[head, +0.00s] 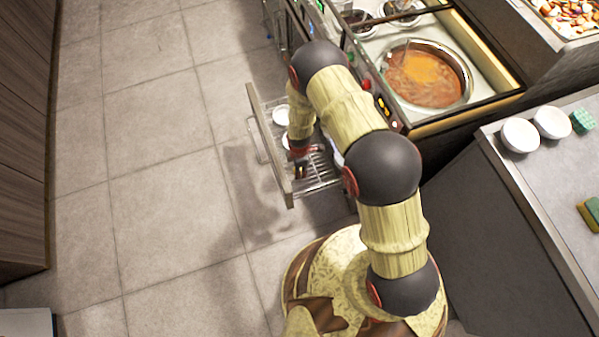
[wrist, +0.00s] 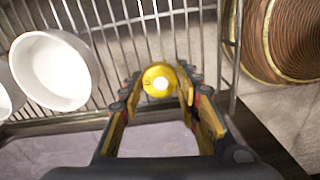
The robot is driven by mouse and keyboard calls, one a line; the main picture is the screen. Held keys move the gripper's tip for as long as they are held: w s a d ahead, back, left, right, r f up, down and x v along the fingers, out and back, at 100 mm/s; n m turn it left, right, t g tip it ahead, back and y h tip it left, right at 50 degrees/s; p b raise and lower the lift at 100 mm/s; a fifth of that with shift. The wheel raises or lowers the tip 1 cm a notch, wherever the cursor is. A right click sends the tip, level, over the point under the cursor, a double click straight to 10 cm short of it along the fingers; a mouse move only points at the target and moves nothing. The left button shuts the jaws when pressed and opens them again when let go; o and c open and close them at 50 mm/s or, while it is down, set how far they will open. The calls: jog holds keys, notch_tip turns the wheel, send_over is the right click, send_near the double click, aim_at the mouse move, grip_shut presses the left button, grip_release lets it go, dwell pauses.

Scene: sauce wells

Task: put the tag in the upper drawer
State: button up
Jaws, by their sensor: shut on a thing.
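The tag (wrist: 160,82) is a small yellow disc with a pale centre, between my fingertips in the wrist view. My gripper (wrist: 160,90) is shut on it, above the wire floor of an open drawer. In the head view the drawer (head: 269,146) is pulled out from the counter unit, with a flat front panel and a wire rack inside. My gripper (head: 299,170) shows small in the head view, inside the drawer's outline. My arm hides part of the drawer, and I cannot make out the tag there. Whether the tag touches the wires is unclear.
A white bowl (wrist: 50,70) stands in the drawer, left of my gripper in the wrist view, with another at the picture's edge. A sauce pot (head: 425,75) is in the counter. Two white bowls (head: 519,135) and sponges (head: 583,120) lie on the right worktop. Floor at left is clear.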

jog(key=shift+f+b, duration=0.4)
jog(key=shift+f, duration=0.85)
jog(key=shift+s, duration=0.1)
jog(key=shift+f, duration=0.15)
jog(key=o, duration=1)
jog(key=shift+o, duration=0.2)
notch_tip(320, 180, up, 12)
jog(key=p, duration=0.4)
jog(key=shift+r, duration=0.2)
